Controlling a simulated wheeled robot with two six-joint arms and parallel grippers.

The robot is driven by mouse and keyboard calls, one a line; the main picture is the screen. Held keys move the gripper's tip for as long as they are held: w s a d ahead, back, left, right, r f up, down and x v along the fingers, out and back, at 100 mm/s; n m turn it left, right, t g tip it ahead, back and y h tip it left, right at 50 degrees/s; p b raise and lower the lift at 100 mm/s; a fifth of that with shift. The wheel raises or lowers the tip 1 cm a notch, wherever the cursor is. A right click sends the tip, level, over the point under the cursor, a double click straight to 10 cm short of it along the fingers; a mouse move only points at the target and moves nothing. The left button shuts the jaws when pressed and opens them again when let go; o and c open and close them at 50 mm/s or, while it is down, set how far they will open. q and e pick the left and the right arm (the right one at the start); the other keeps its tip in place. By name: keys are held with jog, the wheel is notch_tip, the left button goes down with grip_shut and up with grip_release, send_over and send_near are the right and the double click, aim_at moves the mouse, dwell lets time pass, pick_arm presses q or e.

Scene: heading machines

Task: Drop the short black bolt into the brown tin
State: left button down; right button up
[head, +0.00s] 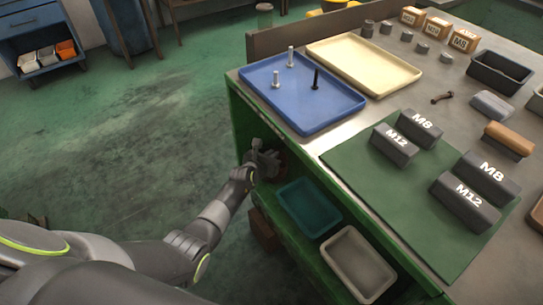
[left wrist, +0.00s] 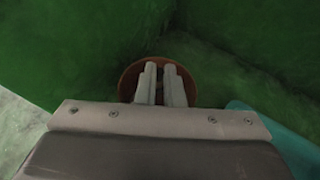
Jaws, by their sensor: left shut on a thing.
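My left gripper (head: 264,158) reaches into the upper left end of the green bench's lower shelf. In the left wrist view its fingers (left wrist: 165,85) are close together, over the round brown tin (left wrist: 126,85). The fingers hide the tin's middle. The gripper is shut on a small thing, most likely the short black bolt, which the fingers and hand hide. In the head view the gripper largely covers the tin. A longer black bolt (head: 316,79) stands in the blue tray (head: 325,112) on the bench. My right gripper is not in view.
On the lower shelf lie a teal tray (head: 304,207) and a grey tray (head: 358,264), right of my gripper. The bench top edge is above it. Silver bolts (head: 291,57) stand in the blue tray.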

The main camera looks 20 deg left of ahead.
pick_arm(q)
jog(key=shift+f+b, duration=0.55)
jog(key=shift+f, duration=0.3)
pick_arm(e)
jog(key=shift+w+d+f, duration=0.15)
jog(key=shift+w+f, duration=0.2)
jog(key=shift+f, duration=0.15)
pick_arm(q)
jog(key=c, duration=1.5)
grip_release()
